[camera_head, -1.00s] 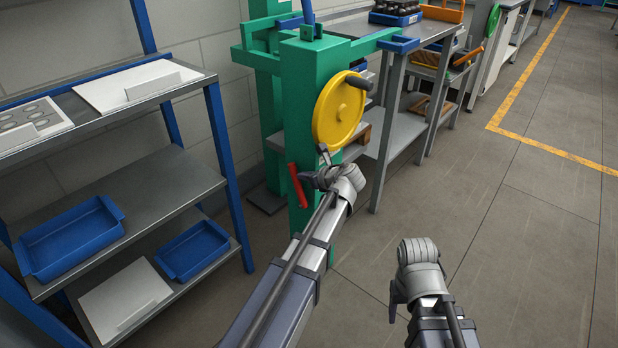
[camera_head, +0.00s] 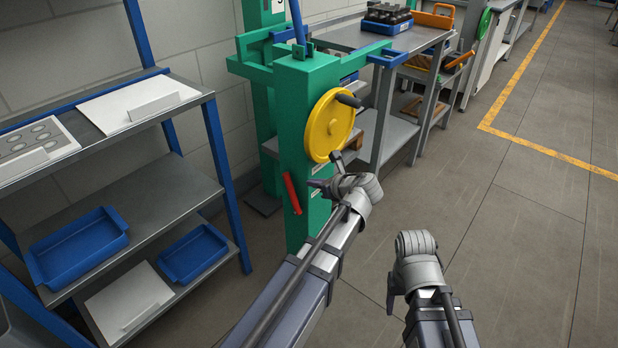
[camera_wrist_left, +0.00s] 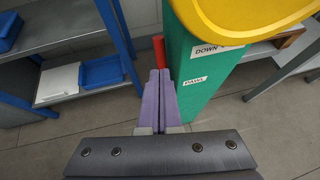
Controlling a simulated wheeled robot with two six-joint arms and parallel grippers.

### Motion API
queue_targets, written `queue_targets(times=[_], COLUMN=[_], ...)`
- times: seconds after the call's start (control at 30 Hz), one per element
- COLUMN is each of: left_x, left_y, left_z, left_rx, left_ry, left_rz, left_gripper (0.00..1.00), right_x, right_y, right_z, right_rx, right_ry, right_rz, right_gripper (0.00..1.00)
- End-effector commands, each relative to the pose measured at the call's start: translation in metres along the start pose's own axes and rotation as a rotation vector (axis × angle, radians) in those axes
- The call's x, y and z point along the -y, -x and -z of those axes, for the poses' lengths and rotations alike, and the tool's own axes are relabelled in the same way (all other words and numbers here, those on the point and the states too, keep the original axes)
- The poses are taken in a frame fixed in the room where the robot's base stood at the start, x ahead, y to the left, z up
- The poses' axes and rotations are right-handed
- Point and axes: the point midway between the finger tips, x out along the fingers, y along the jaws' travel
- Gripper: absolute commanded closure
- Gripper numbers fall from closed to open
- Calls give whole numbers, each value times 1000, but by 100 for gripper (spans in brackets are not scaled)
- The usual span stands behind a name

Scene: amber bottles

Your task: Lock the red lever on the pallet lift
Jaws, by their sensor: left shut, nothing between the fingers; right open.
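The red lever (camera_head: 292,193) sits low on the front of the green pallet lift post (camera_head: 300,105), below the yellow handwheel (camera_head: 328,126). It hangs down, tilted slightly, its lower end to the right. My left gripper (camera_head: 318,184) is shut and empty, just right of the lever and apart from it in the head view. In the left wrist view, the purple fingers (camera_wrist_left: 160,90) are together, and the lever (camera_wrist_left: 158,50) shows beyond their tips, partly hidden. Labels "DOWN" and "PAWL" show on the post. My right gripper (camera_head: 391,292) is open, low and away from the lift.
A blue-framed shelf (camera_head: 160,190) with blue trays (camera_head: 78,245) stands left of the lift. The floor to the right is clear.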

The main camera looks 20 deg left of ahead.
Motion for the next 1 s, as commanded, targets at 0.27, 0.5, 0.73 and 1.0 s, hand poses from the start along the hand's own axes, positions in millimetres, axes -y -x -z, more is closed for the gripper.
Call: queue_targets(times=[0.27,0.5,0.73,1.0], left_x=[-1,-1,-1,-16], left_y=[19,20,20,35], left_z=[-7,-7,-7,26], left_rx=[0,0,0,-115], left_ry=[-1,0,0,236], left_rz=[-1,-1,-1,-24], left_gripper=[100,100,100,100], right_x=[-1,-1,-1,-1], right_y=[16,16,16,16], right_z=[-1,-1,-1,-1], right_rx=[0,0,0,0], right_ry=[-1,-1,-1,-1], right_rz=[3,4,4,4], right_gripper=[38,38,38,38])
